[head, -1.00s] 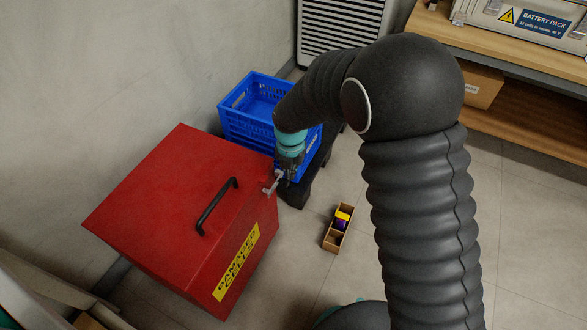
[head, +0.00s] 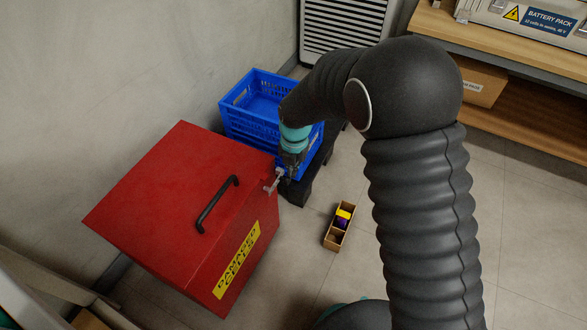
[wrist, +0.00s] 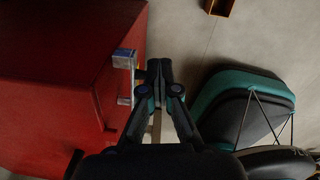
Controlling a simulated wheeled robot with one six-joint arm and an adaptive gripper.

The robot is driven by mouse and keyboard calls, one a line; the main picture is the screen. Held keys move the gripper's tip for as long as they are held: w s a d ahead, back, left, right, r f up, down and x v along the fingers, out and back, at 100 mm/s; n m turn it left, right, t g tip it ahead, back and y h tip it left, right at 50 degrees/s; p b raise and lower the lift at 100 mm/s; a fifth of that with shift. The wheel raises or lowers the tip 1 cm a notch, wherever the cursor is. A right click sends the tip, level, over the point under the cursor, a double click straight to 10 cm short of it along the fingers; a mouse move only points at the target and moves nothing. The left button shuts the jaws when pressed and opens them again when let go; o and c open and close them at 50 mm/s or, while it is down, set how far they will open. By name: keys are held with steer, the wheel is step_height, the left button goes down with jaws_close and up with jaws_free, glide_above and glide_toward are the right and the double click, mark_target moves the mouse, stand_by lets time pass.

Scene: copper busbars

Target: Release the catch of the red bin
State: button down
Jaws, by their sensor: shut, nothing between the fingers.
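The red bin (head: 180,205) stands on the floor by the wall with its lid down. A black bar handle (head: 217,204) is on the lid and a yellow "damaged cells" label is on its front. The silver catch (head: 273,181) sits at the bin's right edge; in the wrist view it is a metal lever (wrist: 124,62) on the bin's side. My gripper (head: 288,177) is just right of the catch. In the wrist view its closed fingertips (wrist: 159,68) are beside the lever with nothing between them. I cannot tell whether they touch it.
A blue crate (head: 250,105) sits behind the bin on a dark base. A small open box (head: 339,227) with coloured items lies on the floor to the right. A wooden shelf (head: 520,130) with a battery pack stands at the upper right. Floor right of the bin is mostly clear.

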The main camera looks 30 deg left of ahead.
steer(key=shift+s+d+f, duration=0.15)
steer(key=shift+s+f, duration=0.05)
steer(key=shift+f, duration=0.1)
steer(key=w+r+p, duration=0.1)
steer(key=w+r, duration=0.7)
steer(key=w, duration=0.1)
steer(key=shift+w+r, duration=0.1)
stand_by(0.6)
